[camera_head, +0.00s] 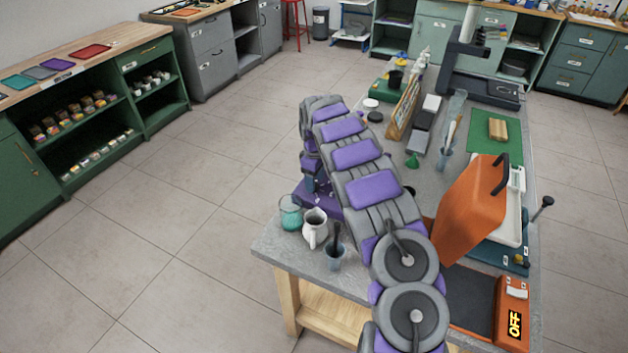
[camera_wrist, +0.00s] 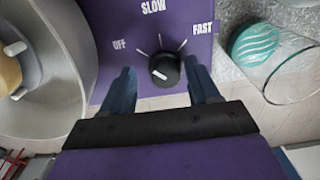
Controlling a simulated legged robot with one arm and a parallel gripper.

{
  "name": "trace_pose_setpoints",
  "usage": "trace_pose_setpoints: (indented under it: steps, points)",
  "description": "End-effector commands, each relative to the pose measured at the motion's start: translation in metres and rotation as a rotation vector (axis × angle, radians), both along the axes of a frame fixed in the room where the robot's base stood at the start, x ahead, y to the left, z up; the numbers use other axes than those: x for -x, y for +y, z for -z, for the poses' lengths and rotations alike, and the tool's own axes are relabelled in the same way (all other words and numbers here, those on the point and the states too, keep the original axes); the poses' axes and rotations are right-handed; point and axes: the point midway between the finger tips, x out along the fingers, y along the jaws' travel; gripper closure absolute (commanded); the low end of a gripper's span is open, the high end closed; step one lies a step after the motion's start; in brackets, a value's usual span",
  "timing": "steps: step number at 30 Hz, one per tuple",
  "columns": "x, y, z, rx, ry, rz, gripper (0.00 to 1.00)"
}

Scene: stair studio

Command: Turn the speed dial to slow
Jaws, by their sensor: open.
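The speed dial (camera_wrist: 165,70) is a round black knob on a purple panel (camera_wrist: 120,20) in the wrist view. The panel reads OFF at left, SLOW at top and FAST at right, with white tick lines. A short white mark shows on the lower left of the knob's face; I cannot tell which setting it stands for. My gripper (camera_wrist: 160,76) is open, with one blue finger on each side of the knob and a visible gap on both sides. In the head view the purple machine (camera_head: 312,196) is mostly hidden behind my arm.
A grey round basin (camera_wrist: 60,50) stands left of the panel. A white pitcher (camera_head: 314,230) and tool cup (camera_head: 335,255) stand near the worktable's front edge (camera_head: 275,245).

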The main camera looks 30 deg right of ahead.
Motion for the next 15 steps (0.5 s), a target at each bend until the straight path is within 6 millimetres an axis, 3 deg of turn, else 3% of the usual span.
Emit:
trace_pose_setpoints:
  steps: [8, 15]
  points:
    - [-0.0002, 0.0062, -0.0008, 0.006, 0.0, -0.001, 0.4]
    - [-0.0002, 0.0022, -0.0002, 0.002, 0.0, -0.001, 0.63]
